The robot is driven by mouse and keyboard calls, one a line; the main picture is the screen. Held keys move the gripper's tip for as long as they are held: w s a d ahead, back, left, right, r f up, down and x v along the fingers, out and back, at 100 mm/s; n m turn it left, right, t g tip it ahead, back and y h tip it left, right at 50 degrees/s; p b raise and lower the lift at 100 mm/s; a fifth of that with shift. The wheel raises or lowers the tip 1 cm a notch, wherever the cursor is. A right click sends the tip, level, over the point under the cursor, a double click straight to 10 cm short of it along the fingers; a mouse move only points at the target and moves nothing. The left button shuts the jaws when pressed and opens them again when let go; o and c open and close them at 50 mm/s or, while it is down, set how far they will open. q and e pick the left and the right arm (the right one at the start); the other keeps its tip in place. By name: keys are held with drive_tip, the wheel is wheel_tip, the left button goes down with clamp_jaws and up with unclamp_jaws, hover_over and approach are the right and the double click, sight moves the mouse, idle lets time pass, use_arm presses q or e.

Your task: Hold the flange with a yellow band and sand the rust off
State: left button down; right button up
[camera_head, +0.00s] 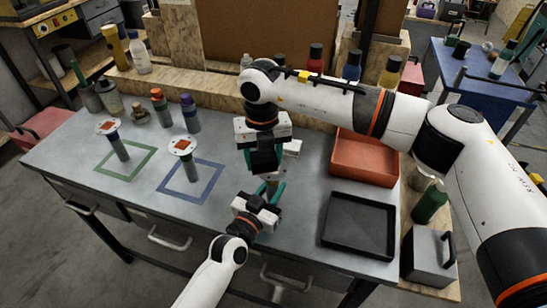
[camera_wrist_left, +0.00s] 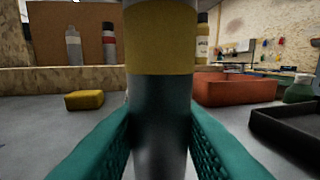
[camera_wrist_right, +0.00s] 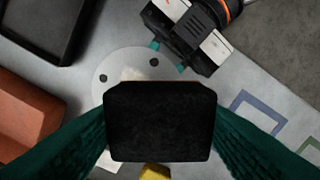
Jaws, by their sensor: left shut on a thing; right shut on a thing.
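The flange with a yellow band (camera_wrist_left: 160,40) stands upright between the teal fingers of my left gripper (camera_wrist_left: 160,130), which is shut on its grey stem. Its pale round disc (camera_wrist_right: 120,72) shows in the right wrist view, with dark holes and a whitish patch; no rust shows on the visible part. My right gripper (camera_wrist_right: 160,130) is shut on a black sanding block (camera_wrist_right: 160,120) over the disc and hides part of it. I cannot tell whether block and disc touch. In the head view my left gripper (camera_head: 268,188) is just below my right gripper (camera_head: 265,168).
Two flanges with rusty patches stand in the green square (camera_head: 108,127) and the blue square (camera_head: 181,146). An orange bin (camera_head: 362,160) and a black tray (camera_head: 358,225) lie to the right. A yellow block (camera_wrist_left: 84,100) lies behind the held flange. Bottles line the back.

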drive_tip(key=shift+r, duration=4.05)
use_arm(q)
drive_tip(key=c, duration=1)
unclamp_jaws()
drive_tip(key=shift+c, duration=0.2)
drive_tip(key=v, duration=1.2)
drive_tip(key=shift+s+a, duration=0.1)
use_arm(e)
drive_tip(key=shift+s+f, duration=0.1)
